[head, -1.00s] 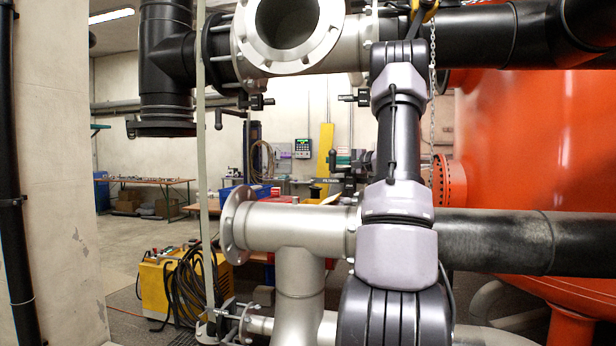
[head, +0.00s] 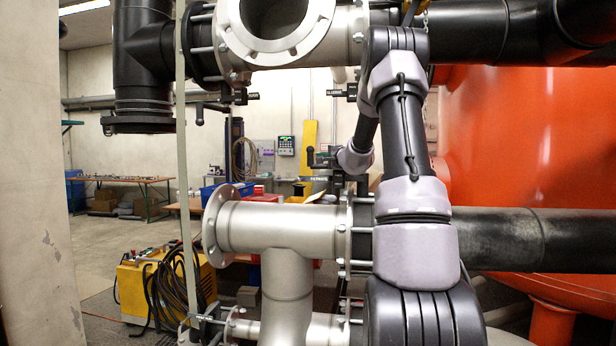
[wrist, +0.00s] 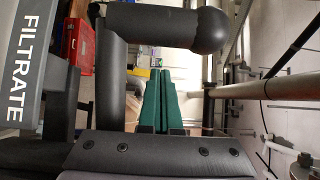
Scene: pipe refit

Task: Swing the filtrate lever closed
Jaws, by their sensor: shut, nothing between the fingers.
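The filtrate lever (wrist: 160,25) is dark grey, with a rounded knob at its right end in the wrist view. Its bar crosses beyond my fingertips, and its dark stem runs down to the left of my fingers. The FILTRATE sign (wrist: 20,65) stands at the left edge. My gripper (wrist: 159,72) has its two green fingers together and empty, pointing at the bar; I cannot tell whether they touch it. In the head view the lever (head: 311,158) shows small and dark above its sign (head: 320,179), left of my wrist. The gripper itself is hard to make out there.
A grey flanged tee pipe (head: 280,228) stands below the lever, and a large open flange (head: 272,30) hangs above. A red tank (head: 540,150) fills the right. A yellow cart (head: 140,285) with coiled hose stands on the floor at left.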

